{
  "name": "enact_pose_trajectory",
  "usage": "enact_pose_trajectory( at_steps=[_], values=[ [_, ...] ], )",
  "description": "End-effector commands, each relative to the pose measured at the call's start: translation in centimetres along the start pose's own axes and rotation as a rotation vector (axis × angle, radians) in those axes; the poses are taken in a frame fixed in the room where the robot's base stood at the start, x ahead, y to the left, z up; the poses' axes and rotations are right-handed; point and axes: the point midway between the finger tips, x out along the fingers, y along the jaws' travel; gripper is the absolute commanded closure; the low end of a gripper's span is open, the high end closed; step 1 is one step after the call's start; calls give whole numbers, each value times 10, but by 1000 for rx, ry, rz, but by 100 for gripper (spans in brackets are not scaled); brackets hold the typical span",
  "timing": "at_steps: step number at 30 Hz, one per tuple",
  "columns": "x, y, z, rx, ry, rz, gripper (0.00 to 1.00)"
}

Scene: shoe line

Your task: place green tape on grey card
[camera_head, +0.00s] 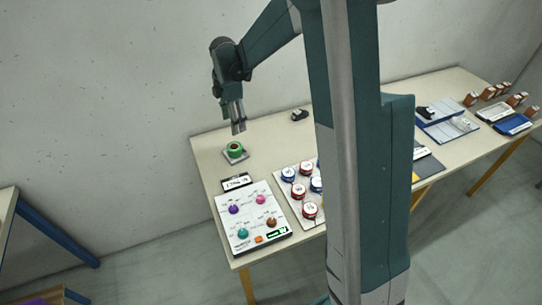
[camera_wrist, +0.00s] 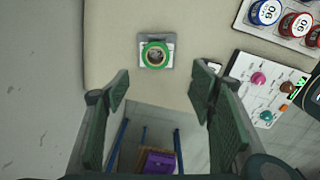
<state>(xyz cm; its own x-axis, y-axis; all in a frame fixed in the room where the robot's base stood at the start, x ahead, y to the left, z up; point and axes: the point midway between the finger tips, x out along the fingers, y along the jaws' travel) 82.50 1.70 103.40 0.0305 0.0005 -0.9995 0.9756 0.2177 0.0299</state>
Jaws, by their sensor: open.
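The green tape roll (camera_head: 235,148) lies flat on a grey card (camera_head: 240,159) near the left end of the table. In the wrist view the green tape (camera_wrist: 145,53) shows as a ring around a dark centre, with the grey card (camera_wrist: 150,36) visible around it and some white at its edges. My gripper (camera_head: 239,131) is above the tape, pointing down, and looks apart from it. In the wrist view my gripper (camera_wrist: 161,84) has its two fingers spread wide with nothing between them, and the tape lies beyond the fingertips.
A white panel with coloured knobs (camera_head: 250,215) and a small dark display (camera_head: 236,182) are in front of the card. A tray of labelled rolls (camera_head: 287,201) is to the right. A small black object (camera_head: 299,115) lies at the back. The table around the card is clear.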

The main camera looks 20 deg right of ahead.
Motion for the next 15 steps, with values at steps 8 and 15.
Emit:
enact_pose_trajectory(
  at_steps=[8,15],
  values=[
    [-46,-35,-5,178,-7,59,45],
    [-82,-68,-11,345,-4,115,45]
  ],
)
